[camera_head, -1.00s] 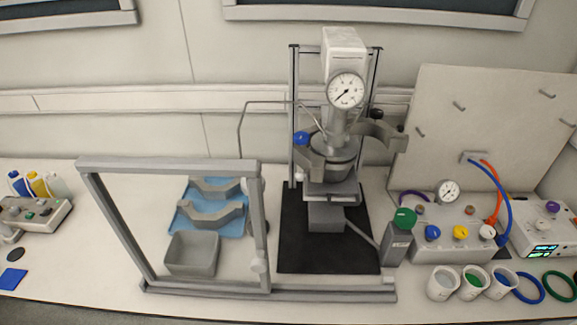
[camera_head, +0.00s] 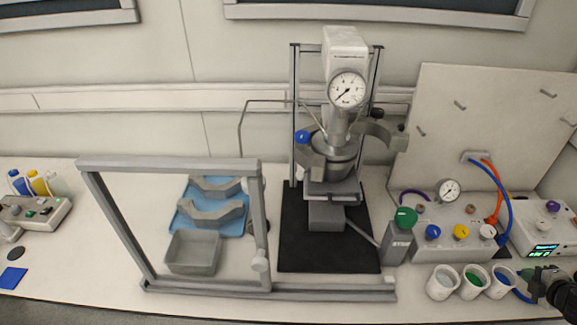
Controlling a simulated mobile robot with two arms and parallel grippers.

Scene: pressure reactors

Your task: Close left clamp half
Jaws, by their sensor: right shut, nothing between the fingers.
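The pressure reactor (camera_head: 330,150) stands on a black mat in the middle of the bench, with a round dial gauge (camera_head: 347,89) on top. The left clamp half (camera_head: 311,160), a grey curved piece by the blue knob (camera_head: 302,137), sits at the vessel's left side. The right clamp half (camera_head: 378,132) is swung out to the right, apart from the vessel. My right gripper (camera_head: 537,281) is at the lower right edge, beside the cups and far from the clamp. It is shut and empty. My left gripper is not in view.
A grey frame (camera_head: 166,165) stands at the front left, around a grey bin (camera_head: 193,252) and a blue tray (camera_head: 232,227) holding spare curved pieces. A control box (camera_head: 452,240) and several cups (camera_head: 442,282) are at the right. A green-capped unit (camera_head: 400,236) stands beside the mat.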

